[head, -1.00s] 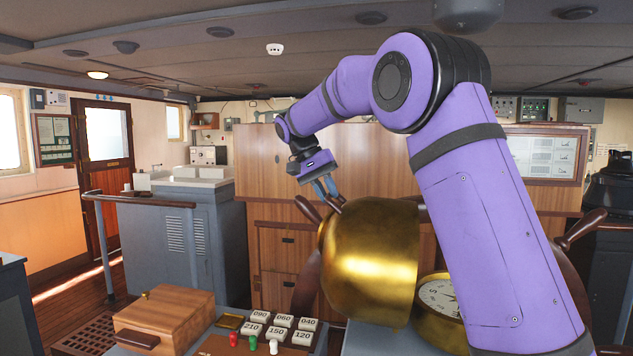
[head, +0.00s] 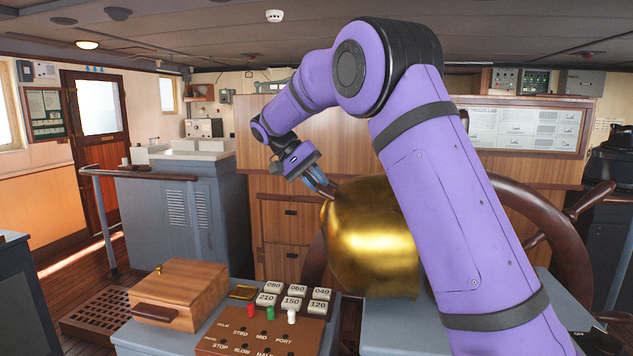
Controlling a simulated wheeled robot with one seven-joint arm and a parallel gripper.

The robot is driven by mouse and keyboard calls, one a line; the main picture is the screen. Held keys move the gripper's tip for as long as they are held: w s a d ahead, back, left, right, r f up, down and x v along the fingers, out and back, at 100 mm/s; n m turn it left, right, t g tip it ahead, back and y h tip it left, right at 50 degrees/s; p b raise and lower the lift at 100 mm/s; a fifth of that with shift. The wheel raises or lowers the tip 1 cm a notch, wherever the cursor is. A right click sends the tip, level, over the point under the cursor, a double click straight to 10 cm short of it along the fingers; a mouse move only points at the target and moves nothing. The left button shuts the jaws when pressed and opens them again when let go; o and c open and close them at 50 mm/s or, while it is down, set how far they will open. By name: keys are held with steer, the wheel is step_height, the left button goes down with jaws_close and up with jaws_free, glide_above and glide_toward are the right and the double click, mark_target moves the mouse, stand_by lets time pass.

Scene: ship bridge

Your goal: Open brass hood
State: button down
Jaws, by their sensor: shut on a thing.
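The brass hood (head: 368,240) is a large, shiny gold dome in the middle of the head view, on a grey stand (head: 390,325). It looks tilted over to the left. My gripper (head: 322,184) is at its upper left edge, shut on a small brown handle (head: 328,192) there. The fingers are small in the picture and partly hide the handle. My purple arm covers the hood's right side and whatever lies just right of it.
A ship's wheel (head: 520,205) stands behind the hood, its spokes sticking out at right. A wooden box (head: 180,293) and a control panel (head: 262,338) with numbered keys (head: 291,302) lie front left. A grey console (head: 165,225) stands farther back.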

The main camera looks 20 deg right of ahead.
steer(key=c, duration=1.1)
jaws_free()
steer(key=shift+d, duration=0.15)
steer(key=v, duration=1)
steer(key=shift+r, duration=0.3)
steer(key=shift+w, duration=0.1)
